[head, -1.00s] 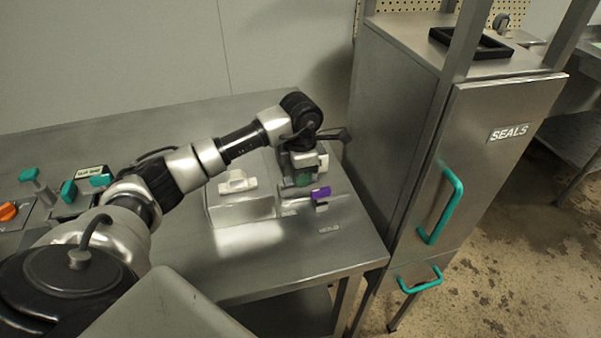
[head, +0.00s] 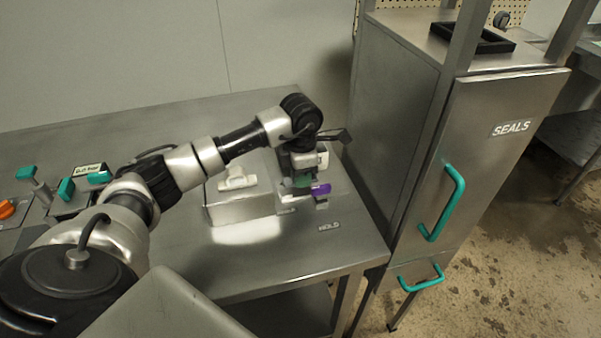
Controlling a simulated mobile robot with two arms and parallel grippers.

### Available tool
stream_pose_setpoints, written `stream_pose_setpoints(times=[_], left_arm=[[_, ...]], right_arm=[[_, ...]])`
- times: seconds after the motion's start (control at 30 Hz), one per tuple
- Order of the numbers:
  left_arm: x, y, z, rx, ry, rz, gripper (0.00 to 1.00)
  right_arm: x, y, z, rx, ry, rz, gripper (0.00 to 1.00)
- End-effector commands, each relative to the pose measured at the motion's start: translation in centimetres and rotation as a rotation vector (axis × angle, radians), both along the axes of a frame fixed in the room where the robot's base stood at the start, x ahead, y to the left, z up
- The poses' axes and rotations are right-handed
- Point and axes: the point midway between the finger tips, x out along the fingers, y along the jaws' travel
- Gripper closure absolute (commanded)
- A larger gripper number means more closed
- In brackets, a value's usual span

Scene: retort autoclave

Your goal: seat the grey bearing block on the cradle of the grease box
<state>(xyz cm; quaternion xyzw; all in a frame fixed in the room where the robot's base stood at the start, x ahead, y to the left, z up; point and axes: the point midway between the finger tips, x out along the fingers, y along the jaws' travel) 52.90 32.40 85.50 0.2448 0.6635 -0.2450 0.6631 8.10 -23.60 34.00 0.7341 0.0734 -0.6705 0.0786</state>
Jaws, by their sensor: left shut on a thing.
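A low steel box (head: 240,208), which I take to be the grease box, stands on the bench. A pale, block-shaped piece (head: 236,181) sits on its top at the left; I cannot tell whether it is the bearing block or the cradle. My left gripper (head: 304,183) points down at the right end of the box, at a purple handle (head: 320,189). It appears shut on the handle, though the wrist hides much of the contact. No clearly grey bearing block can be made out. My right gripper is out of view.
A tall steel cabinet (head: 490,170) marked SEALS, with teal handles, stands close on the right. Teal and orange controls are at the far left. The bench front is clear.

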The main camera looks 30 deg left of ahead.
Motion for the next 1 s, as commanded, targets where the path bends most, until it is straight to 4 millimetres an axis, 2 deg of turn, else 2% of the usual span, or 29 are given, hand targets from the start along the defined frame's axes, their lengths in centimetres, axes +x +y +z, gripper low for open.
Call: stream_pose_setpoints(times=[1.0], left_arm=[[0.03,0.04,-0.97,0.0,-0.001,0.0,0.98]], right_arm=[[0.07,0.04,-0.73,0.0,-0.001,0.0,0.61]])
